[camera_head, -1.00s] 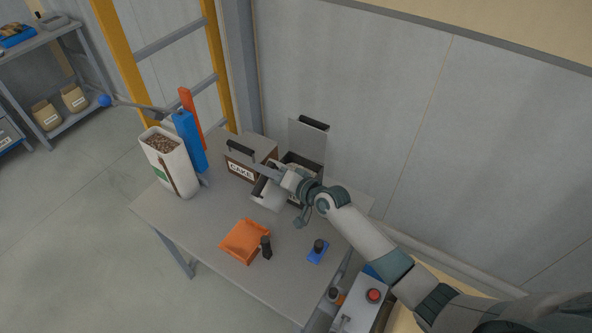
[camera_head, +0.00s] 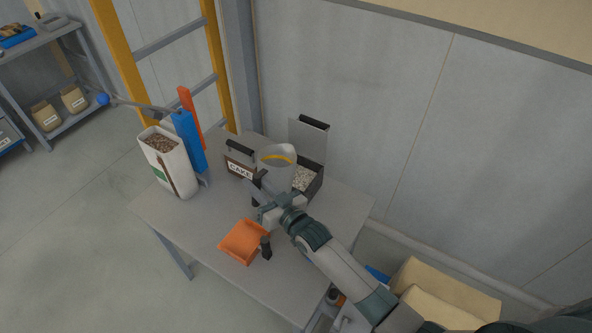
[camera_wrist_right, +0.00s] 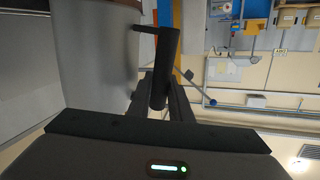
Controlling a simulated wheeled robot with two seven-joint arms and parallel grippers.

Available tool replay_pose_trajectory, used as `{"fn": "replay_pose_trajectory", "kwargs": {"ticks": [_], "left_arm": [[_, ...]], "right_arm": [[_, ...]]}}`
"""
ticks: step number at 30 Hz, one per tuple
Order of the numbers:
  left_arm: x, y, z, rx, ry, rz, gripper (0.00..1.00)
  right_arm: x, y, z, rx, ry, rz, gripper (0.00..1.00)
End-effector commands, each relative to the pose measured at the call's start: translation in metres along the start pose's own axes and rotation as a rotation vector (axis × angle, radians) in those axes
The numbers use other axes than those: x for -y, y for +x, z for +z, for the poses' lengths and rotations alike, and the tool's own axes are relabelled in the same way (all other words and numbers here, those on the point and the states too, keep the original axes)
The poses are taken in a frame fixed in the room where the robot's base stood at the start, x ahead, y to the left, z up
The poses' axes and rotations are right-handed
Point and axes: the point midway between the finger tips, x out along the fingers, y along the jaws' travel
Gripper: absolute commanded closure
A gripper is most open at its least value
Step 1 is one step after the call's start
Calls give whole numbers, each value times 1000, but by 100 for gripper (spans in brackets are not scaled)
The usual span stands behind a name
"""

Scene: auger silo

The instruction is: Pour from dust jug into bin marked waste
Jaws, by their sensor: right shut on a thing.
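My right gripper (camera_head: 266,204) is shut on the dark handle (camera_wrist_right: 165,70) of a pale grey jug. The jug (camera_head: 274,178) stands about upright above the table, with a yellow-orange band at its rim; it also fills the left of the right wrist view (camera_wrist_right: 95,65). No label shows on it. Just right of and behind the jug is a bin (camera_head: 316,186) with its lid (camera_head: 309,140) raised. Pale speckled grains (camera_head: 303,178) lie inside. The jug and gripper cover part of this bin, and its label is hidden. My left gripper is not in view.
A closed bin marked CAKE (camera_head: 239,168) stands left of the jug. A white hopper of brown pellets (camera_head: 168,164) with a blue part (camera_head: 190,142) stands at the table's left. An orange scoop (camera_head: 243,240) lies near the front. Bare table (camera_head: 190,220) lies between.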

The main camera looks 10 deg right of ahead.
Motion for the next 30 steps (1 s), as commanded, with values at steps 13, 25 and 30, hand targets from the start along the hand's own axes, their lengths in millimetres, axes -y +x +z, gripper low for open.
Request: {"fn": "replay_pose_trajectory", "kwargs": {"ticks": [13, 25, 30], "left_arm": [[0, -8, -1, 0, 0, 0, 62], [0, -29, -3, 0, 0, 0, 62], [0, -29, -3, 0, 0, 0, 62]], "right_arm": [[2, 0, -10, -9, -21, -1, 100], [7, -2, -34, -9, -20, -1, 100], [7, -2, -33, -9, -20, -1, 100]]}}
